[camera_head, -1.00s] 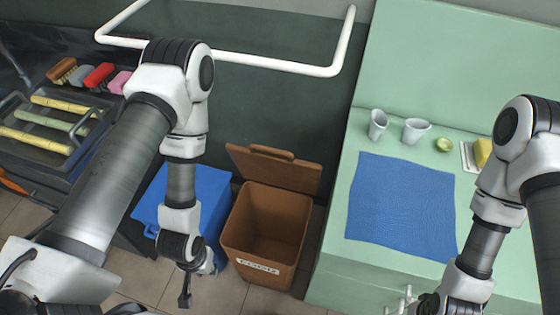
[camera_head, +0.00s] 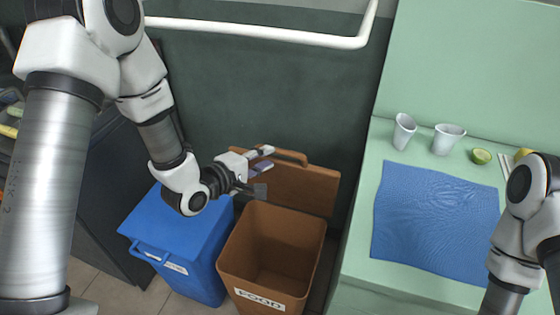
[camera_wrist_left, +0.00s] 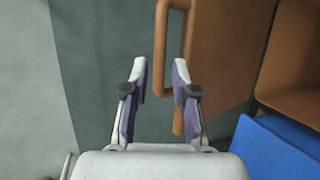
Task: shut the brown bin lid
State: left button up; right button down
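The brown bin (camera_head: 236,276), labelled FOOD, stands open on the floor. Its brown lid (camera_head: 312,193) is tipped up and back against the dark wall, with a loop handle (camera_head: 290,154) on its upper edge. My left gripper (camera_head: 264,166) is at the left end of the lid, near the handle. In the left wrist view my left gripper (camera_wrist_left: 160,66) is open and empty, and the handle (camera_wrist_left: 160,45) lies between its fingertips in the picture. I cannot tell whether it touches. The lid (camera_wrist_left: 226,55) extends right there. My right gripper is out of view.
A shut blue bin (camera_head: 180,232) stands close on the left of the brown one. A green counter (camera_head: 357,235) with a blue cloth (camera_head: 432,222) and two cups (camera_head: 404,130) stands on the right. A white rail (camera_head: 270,35) runs above along the wall.

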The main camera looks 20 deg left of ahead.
aim_at(278, 153)
pick_arm(q)
jog(key=x, duration=0.6)
jog(key=shift+f, duration=0.1)
grip_shut()
